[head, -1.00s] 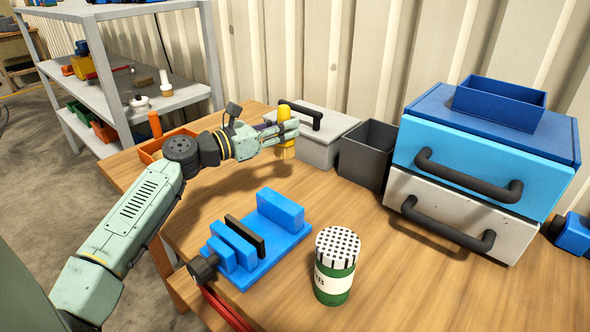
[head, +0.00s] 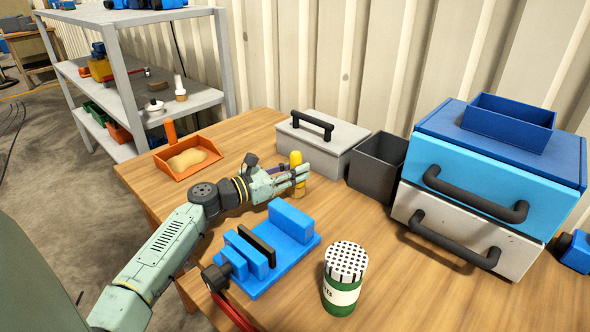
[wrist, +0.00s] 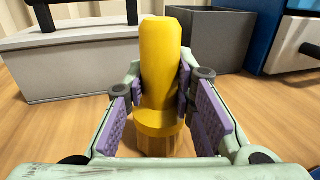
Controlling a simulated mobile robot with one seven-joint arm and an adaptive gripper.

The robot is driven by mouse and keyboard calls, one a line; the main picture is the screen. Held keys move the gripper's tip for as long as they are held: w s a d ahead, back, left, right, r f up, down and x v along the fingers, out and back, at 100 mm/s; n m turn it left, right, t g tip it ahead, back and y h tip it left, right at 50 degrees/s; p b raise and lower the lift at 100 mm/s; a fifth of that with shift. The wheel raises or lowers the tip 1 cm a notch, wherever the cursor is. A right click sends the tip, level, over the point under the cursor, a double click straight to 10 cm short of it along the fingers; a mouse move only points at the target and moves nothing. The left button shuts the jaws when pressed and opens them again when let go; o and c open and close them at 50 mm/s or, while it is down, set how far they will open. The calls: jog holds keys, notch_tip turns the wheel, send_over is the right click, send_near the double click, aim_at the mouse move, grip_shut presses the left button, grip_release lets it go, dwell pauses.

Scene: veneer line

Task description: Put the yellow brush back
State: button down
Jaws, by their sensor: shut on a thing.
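The yellow brush (wrist: 160,70) stands upright between the purple pads of my gripper (wrist: 164,110) in the wrist view. My gripper is shut on its yellow body, and the tan bristle end points down at the table. In the head view the brush (head: 296,160) shows partly behind the fingers of my gripper (head: 290,178), in front of the grey lidded box. I cannot tell whether the bristles touch the wood.
A grey box with a black handle (head: 330,154) and an open dark bin (head: 376,170) stand behind. A blue vise (head: 265,262) and a perforated-top can (head: 343,280) stand in front. A drawer stack (head: 490,180) is right; an orange dustpan (head: 172,172) is left.

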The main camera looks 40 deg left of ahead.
jog(key=c, duration=1.3)
grip_release()
jog(key=shift+c, duration=0.2)
jog(key=shift+r, duration=0.15)
jog(key=shift+s+a, duration=0.15)
jog(key=shift+s, duration=0.1)
jog(key=b+v, duration=0.4)
jog(key=v, duration=0.6)
jog(key=shift+s+a, duration=0.15)
jog(key=shift+s, duration=0.55)
